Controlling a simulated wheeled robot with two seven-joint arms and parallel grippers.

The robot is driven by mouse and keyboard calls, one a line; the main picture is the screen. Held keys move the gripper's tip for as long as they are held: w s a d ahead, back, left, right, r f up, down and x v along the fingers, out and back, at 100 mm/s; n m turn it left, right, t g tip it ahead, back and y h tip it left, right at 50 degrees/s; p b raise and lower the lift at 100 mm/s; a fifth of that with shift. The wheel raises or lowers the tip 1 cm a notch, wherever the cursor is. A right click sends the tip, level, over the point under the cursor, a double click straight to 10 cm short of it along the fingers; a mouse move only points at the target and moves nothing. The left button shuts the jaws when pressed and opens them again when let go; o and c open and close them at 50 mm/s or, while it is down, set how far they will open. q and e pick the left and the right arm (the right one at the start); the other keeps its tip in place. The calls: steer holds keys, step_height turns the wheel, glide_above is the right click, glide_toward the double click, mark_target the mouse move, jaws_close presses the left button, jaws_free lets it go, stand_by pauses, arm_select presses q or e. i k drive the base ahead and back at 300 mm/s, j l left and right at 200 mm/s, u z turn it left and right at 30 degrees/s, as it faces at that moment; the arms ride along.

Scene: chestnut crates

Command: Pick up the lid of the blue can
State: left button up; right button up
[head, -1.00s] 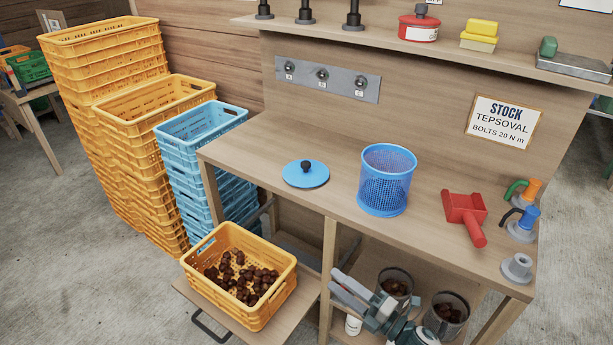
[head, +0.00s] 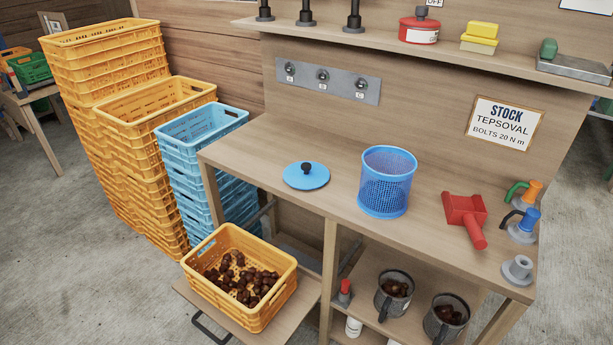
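The blue lid (head: 318,181) lies flat on the workbench top, left of the blue can. It is round with a black knob (head: 306,168) in its middle. The blue can (head: 386,183) stands upright and uncovered on the bench, with a mesh-like wall. Lid and can are apart. Neither of my grippers shows in the head view.
A red tool (head: 464,214) lies right of the can, near several coloured-handled tools at the bench's right end. A yellow crate of chestnuts (head: 226,302) stands on a low pull-out board. Two cups of chestnuts (head: 380,302) stand on the lower shelf. Bench space around the lid is clear.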

mark_target(303, 175)
steer(key=k+j+z, duration=0.15)
steer(key=j+z, duration=0.2)
steer(key=k+j+z, duration=0.15)
steer(key=j+z, duration=0.15)
steer(key=j, duration=0.2)
steer(key=k+j+z, duration=0.2)
steer(key=j+z, duration=0.15)
